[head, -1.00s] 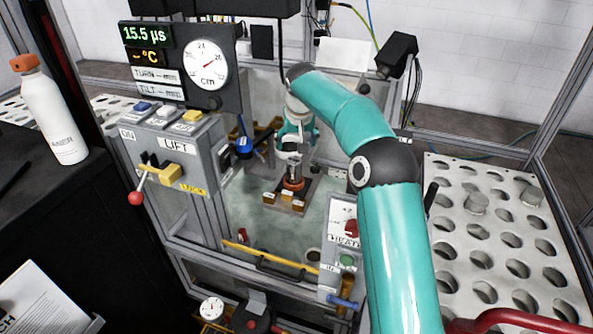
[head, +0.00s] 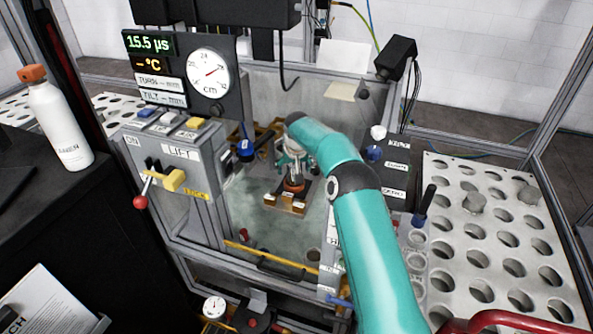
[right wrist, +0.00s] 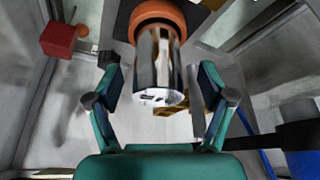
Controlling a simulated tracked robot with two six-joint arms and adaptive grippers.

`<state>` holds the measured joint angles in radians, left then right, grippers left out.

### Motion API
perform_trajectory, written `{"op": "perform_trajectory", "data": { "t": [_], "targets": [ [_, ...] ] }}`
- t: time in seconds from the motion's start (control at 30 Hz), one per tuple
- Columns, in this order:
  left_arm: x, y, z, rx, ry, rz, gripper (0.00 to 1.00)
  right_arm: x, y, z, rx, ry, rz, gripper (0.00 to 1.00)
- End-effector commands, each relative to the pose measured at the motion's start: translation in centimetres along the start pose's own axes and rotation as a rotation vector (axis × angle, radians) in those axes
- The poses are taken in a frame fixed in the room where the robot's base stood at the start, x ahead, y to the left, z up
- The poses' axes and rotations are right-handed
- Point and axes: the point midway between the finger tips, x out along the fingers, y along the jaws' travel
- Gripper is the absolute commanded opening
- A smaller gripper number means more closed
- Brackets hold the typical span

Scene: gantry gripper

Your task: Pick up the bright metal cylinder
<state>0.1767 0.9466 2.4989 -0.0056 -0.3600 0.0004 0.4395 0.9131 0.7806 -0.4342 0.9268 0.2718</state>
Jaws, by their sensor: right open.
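The bright metal cylinder (right wrist: 158,68) shows in the right wrist view, seen end-on from its free end, with its other end in an orange ring (right wrist: 165,14). In the head view the orange ring (head: 293,186) sits on a small brown block fixture inside the gantry, and the cylinder is mostly hidden by my right gripper (head: 293,165). In the right wrist view my right gripper (right wrist: 158,100) is open, with one finger on each side of the cylinder and a visible gap on both sides. My left gripper is not in view.
The gantry frame and the lift panel (head: 175,150) stand left of my right arm. A perforated white tray (head: 500,235) lies to the right. A white bottle (head: 60,125) stands at the far left. A red block (right wrist: 58,40) shows in the right wrist view.

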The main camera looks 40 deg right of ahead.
Motion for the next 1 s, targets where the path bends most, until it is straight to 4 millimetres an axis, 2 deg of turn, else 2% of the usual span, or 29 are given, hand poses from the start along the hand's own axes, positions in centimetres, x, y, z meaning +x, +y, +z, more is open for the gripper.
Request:
{"op": "perform_trajectory", "data": {
  "t": [0.03,0.2,0.47,0.9,0.97,1.0],
  "targets": [
    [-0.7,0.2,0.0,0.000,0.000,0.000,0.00,0.5,0.1,-0.1,0.001,-0.003,0.001,0.81],
    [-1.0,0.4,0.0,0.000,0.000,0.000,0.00,2.1,0.0,-0.1,0.002,0.000,-0.001,0.81],
    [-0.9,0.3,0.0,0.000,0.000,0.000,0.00,2.5,0.1,0.0,0.001,0.000,0.000,0.81],
    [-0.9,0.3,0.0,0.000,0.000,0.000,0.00,2.4,0.1,0.0,0.002,0.000,0.000,0.09],
    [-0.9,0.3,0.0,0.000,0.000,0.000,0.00,2.4,0.1,0.0,0.002,0.000,0.000,0.00],
    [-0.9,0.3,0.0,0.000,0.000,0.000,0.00,2.4,0.1,0.0,0.002,0.000,0.000,0.00]
  ]
}}
